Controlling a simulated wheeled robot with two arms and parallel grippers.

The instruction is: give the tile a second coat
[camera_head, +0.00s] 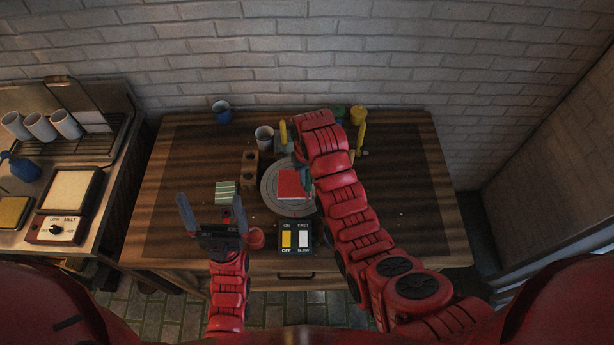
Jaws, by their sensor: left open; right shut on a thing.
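A square tile with a red top (289,184) lies on a round grey turntable (270,198) in the middle of the table. My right gripper (305,180) is at the tile's right edge, under my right arm. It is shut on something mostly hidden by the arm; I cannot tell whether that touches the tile. A small red pot (256,238) stands front left of the turntable. My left gripper (212,213) is open and empty, its fingers spread left of the pot. A pale green striped block (225,190) shows just beyond it.
A switch box (296,237) stands in front of the turntable, a wooden holed block (250,166) left of it. A grey cup (264,137), a blue cup (221,112) and yellow (357,115) and green (337,111) pots stand behind. The table's right side is clear.

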